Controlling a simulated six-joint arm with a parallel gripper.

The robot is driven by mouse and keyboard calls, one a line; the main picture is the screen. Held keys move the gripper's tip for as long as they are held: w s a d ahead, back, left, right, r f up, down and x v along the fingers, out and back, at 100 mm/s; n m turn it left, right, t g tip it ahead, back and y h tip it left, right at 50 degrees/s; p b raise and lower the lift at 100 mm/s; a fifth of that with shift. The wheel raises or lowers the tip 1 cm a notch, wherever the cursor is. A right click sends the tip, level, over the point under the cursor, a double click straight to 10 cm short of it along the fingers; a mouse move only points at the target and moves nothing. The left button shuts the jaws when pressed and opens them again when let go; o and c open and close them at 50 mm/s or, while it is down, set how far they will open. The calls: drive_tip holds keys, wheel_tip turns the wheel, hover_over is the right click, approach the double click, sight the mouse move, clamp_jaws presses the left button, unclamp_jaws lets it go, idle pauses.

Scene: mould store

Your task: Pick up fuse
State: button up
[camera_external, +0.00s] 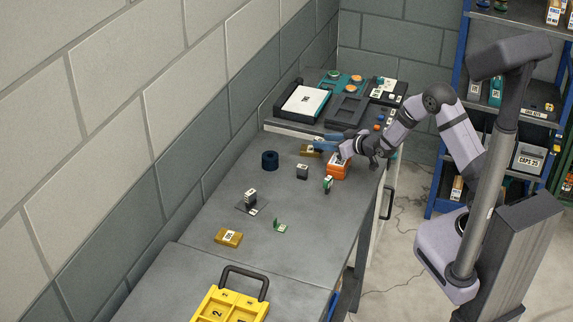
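No object can be told for certain as the fuse at this size. Small labelled parts stand on the grey workbench (200,262): a dark grey block (302,171), a green and white part (327,184), a low green part (280,226) and a dark upright part on a flat plate (250,197). My gripper (342,152) is over the far part of the bench, pointing left, just above an orange box (338,171). Its fingers are small and partly hidden, so I cannot tell whether they are open or hold anything.
A brown labelled box (309,151) and a blue item (328,139) lie beside my gripper. A dark blue ring (270,160), an ochre box (228,238) and a yellow handled case (232,305) are on the bench. Trays stand behind; a shelf rack (458,110) is right.

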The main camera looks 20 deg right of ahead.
sight(318, 139)
drive_tip(key=shift+p+x, duration=0.6)
drive_tip(key=shift+x, duration=1.35)
drive_tip(key=shift+a, duration=0.1)
clamp_jaws()
